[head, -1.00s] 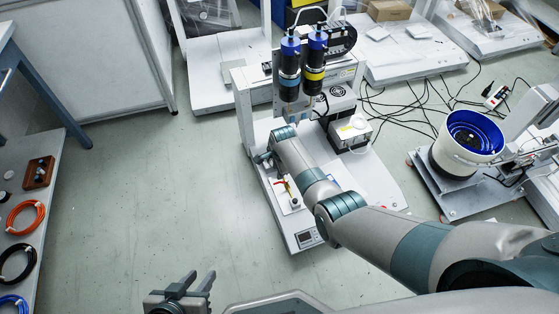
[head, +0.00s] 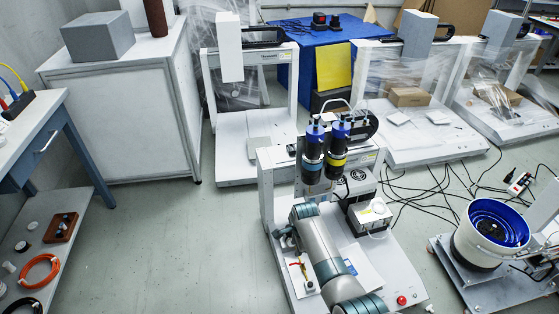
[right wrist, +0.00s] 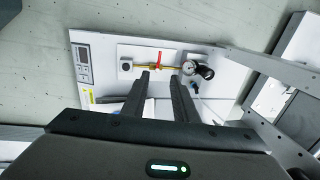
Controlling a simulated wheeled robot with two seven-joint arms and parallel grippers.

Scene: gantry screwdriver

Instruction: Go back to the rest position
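The gantry screwdriver machine (head: 267,205) stands right of centre in the head view, with a blue-banded driver (head: 313,158) and a yellow-banded driver (head: 336,152) on its beam. My right arm reaches over its white base, and my right gripper (head: 283,238) is mostly hidden there by the arm. In the right wrist view the right gripper (right wrist: 158,77) has its two fingers apart with nothing between the tips. Just beyond them is a white plate (right wrist: 128,53) bearing a small part with a red and yellow piece (right wrist: 154,64). My left gripper is not in view.
A bowl feeder (head: 492,232) stands at right, with black cables on the floor beside it. A shelf with an orange coil (head: 38,270) is at left. A white cabinet (head: 125,125) and more gantry frames are behind. The floor left of the machine is clear.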

